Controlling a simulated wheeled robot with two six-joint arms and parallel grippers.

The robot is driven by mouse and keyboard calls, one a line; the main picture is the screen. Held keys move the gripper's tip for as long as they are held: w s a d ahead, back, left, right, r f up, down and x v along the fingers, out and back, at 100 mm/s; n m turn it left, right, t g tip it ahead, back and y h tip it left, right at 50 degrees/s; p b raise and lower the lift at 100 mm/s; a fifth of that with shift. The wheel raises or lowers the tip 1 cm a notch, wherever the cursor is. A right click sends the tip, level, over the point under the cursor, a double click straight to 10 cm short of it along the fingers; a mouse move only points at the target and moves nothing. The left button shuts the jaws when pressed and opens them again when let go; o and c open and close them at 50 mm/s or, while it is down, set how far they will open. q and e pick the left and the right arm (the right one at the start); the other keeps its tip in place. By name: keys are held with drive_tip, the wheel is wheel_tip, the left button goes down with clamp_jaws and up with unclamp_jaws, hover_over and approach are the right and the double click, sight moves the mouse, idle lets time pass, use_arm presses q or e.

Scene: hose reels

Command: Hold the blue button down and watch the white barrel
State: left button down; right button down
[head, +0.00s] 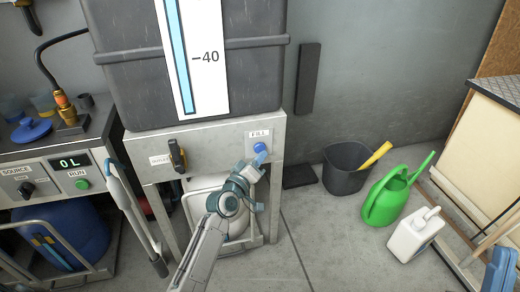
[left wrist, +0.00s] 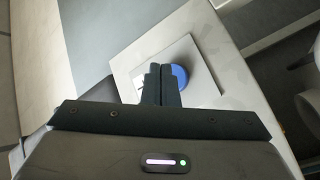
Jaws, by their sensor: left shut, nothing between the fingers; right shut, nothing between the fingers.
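The blue button (head: 259,147) sits under the FILL label on the grey panel below the dark tank. It also shows in the left wrist view (left wrist: 181,77), partly behind my fingers. My left gripper (head: 261,158) is shut and empty, with its fingertips right at the button. In the left wrist view the closed fingers (left wrist: 161,77) overlap the button's left side. I cannot tell whether it is pressed in. The white barrel (head: 196,205) stands in the frame below the panel, largely hidden by my left arm. My right gripper is not in view.
The dark tank (head: 130,70) carries a white gauge (head: 206,95) with a blue column. An outlet valve handle (head: 177,155) is left of the button. A display (head: 69,162) reads 0L. A bucket (head: 345,178), green watering can (head: 386,205) and white jug (head: 412,238) stand right.

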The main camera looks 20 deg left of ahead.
use_arm(q)
drive_tip(key=s+d, duration=0.1)
drive_tip(key=s, duration=0.1)
drive_tip(key=s+d, duration=0.2)
drive_tip(key=shift+p, duration=0.4)
drive_tip(key=shift+a, duration=0.1)
